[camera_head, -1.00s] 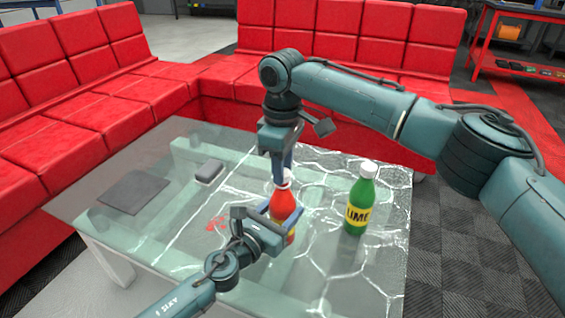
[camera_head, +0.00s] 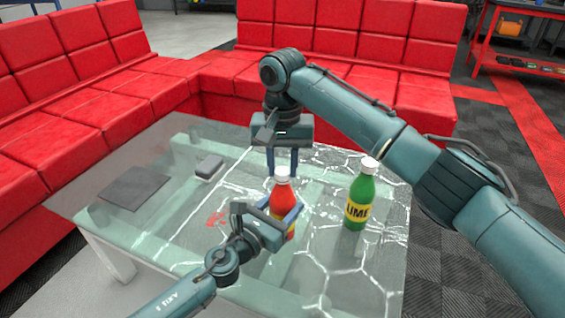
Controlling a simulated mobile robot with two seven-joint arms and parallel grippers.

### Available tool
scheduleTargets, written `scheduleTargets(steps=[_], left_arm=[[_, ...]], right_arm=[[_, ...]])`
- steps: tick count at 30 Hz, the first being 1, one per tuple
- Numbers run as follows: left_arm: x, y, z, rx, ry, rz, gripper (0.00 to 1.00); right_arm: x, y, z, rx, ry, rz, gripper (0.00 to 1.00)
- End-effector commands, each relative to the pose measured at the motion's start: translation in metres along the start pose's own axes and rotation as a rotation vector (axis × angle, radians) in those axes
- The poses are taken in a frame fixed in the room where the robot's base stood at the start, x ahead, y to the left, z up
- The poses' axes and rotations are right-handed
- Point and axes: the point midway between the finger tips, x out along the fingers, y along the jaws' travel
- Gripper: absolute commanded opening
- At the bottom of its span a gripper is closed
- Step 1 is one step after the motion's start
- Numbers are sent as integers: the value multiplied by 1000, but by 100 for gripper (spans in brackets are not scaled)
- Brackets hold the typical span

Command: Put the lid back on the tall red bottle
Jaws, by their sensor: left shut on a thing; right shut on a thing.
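The tall red bottle (camera_head: 283,196) stands upright on the glass table, with a yellow label partly hidden low on it. My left gripper (camera_head: 284,213) reaches in from the lower left and is shut around the bottle's body. A white lid (camera_head: 282,174) is at the top of the bottle's neck. My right gripper (camera_head: 283,168) points down from above and is shut on the lid. I cannot tell whether the lid is fully seated on the neck.
A green bottle (camera_head: 362,192) with a yellow LIME label and white cap stands close to the right. A small grey box (camera_head: 209,167) and a dark flat pad (camera_head: 134,188) lie on the glass table (camera_head: 180,225) to the left. Red sofas (camera_head: 190,75) line the back and left.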

Motion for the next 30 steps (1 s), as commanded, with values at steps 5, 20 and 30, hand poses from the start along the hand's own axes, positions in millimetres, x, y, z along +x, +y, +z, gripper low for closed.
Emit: scheduleTargets(steps=[5,20,30], left_arm=[[0,0,0,0,1,1,0],[0,0,-1,-1,1,1,0],[0,0,-1,-1,1,1,0]], right_arm=[[1,-1,1,429,-4,-3,8],[1,0,0,1632,0,1,8],[1,0,0,2043,0,0,8]])
